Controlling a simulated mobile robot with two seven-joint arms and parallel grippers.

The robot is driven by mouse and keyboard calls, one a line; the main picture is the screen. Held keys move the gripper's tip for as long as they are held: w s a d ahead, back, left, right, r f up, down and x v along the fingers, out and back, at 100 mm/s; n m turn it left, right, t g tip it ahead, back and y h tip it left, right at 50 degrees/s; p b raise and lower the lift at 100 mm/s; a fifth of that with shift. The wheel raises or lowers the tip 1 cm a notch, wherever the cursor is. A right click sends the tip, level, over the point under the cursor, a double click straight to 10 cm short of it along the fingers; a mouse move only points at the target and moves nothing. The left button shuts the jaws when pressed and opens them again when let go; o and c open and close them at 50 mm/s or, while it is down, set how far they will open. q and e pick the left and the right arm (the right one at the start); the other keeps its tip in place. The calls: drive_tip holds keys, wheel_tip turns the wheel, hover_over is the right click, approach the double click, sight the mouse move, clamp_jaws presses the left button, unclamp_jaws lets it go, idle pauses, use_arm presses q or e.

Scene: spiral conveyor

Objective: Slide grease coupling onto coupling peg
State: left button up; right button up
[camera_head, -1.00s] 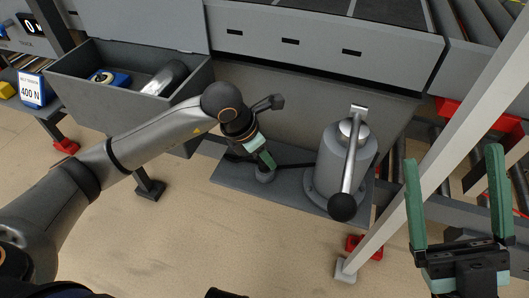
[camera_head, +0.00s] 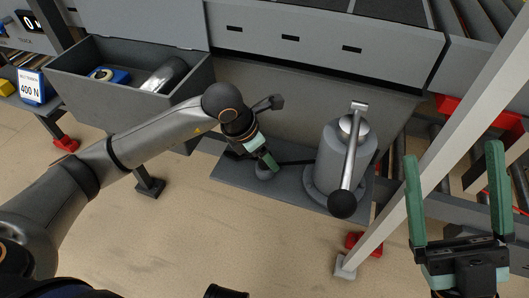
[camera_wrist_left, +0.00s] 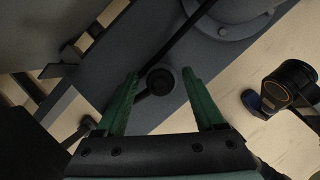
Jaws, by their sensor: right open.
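My left gripper (camera_head: 266,160) is low over the dark base plate beside the grease pump (camera_head: 343,165). Just below its fingers is a small grey round piece (camera_head: 266,174) on the plate; I cannot tell whether it is the coupling, the peg or both together. In the left wrist view a dark round piece (camera_wrist_left: 160,82) with a ringed centre lies between the green fingertips, with gaps on both sides. A black hose (camera_wrist_left: 185,30) runs towards it. My right gripper (camera_head: 453,195) is open and empty at the right, away from the pump.
A grey bin (camera_head: 125,107) holding a blue item and a metal cylinder stands at the upper left. The pump lever (camera_head: 350,150) ends in a black knob. A pale slanted post (camera_head: 440,150) and conveyor rollers stand at the right. Open floor lies in front.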

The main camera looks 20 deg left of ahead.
use_arm(q)
drive_tip(key=shift+o, duration=0.2)
drive_tip(key=p+v, duration=0.3)
drive_tip(key=v, duration=0.9)
drive_tip(key=shift+r+p, duration=0.2)
drive_tip(key=shift+p, duration=0.1)
use_arm(e)
wheel_tip(320, 180, up, 4)
drive_tip(key=shift+d+f+n, duration=0.1)
drive_tip(key=shift+d+n, duration=0.05)
drive_tip(key=shift+n, duration=0.15)
use_arm(q)
drive_tip(key=shift+a, duration=0.1)
